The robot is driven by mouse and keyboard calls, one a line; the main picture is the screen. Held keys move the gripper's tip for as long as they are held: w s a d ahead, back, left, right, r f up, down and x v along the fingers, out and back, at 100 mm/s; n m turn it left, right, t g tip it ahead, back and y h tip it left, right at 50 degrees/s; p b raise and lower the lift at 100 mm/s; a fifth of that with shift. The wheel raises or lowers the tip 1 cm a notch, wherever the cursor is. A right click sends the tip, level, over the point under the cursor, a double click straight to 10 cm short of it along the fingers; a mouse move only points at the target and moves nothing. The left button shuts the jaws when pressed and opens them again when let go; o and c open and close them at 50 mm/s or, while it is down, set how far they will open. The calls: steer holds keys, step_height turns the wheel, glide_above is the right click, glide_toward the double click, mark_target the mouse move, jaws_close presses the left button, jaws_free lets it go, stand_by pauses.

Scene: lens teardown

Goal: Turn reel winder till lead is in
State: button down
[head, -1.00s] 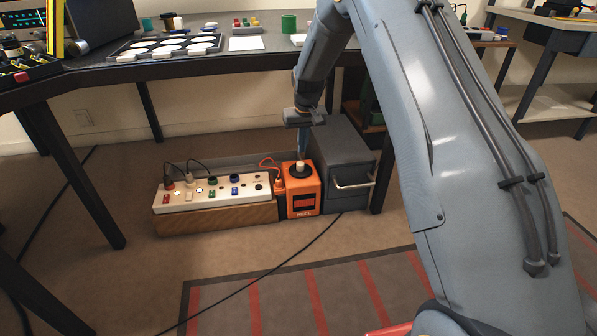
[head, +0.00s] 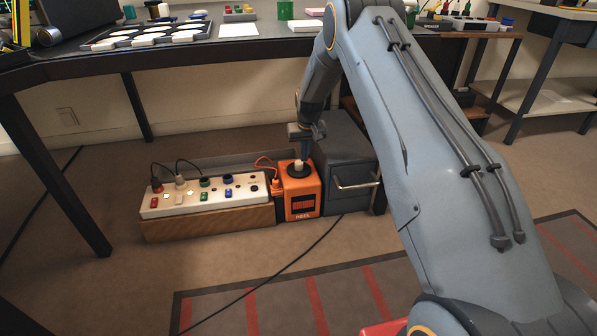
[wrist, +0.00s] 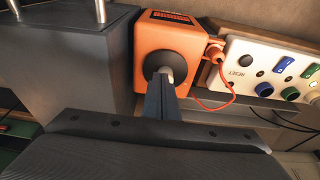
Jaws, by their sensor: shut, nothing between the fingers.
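The reel winder is an orange box marked REEL (head: 300,203) on the floor, with a black disc (wrist: 152,72) and a pale knob (head: 299,164) on top. A dark window (head: 303,204) on its front shows red marks. A thin red lead (head: 266,158) loops beside the box; in the wrist view it hangs slack (wrist: 208,106) near an orange plug (wrist: 214,53). My gripper (wrist: 165,85) is shut, with its fingertips at the pale knob, partly hiding the disc. It also points down over the knob in the head view (head: 302,153). I cannot tell whether they touch.
A white strip (head: 185,205) with coloured switches and plugs sits on a wooden block left of the winder. A grey drawer box (head: 345,160) with a metal handle stands close on the right. The table (head: 180,53) is above. A black cable (head: 290,262) crosses the open floor.

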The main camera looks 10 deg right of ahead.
mark_target(296, 173)
steer(key=shift+s+b+x, duration=0.25)
steer(key=shift+b+x, duration=0.05)
steer(key=shift+x, duration=0.65)
steer(key=shift+s+b+x, duration=0.2)
steer(key=shift+b+x, duration=0.05)
steer(key=shift+x, duration=0.7)
steer(key=shift+f, duration=0.1)
steer(key=shift+w, duration=0.1)
steer(key=shift+a+p, duration=0.4)
steer(key=shift+a, duration=0.75)
steer(key=shift+a, duration=0.1)
steer(key=shift+a+p, duration=0.1)
steer(key=shift+p, duration=0.4)
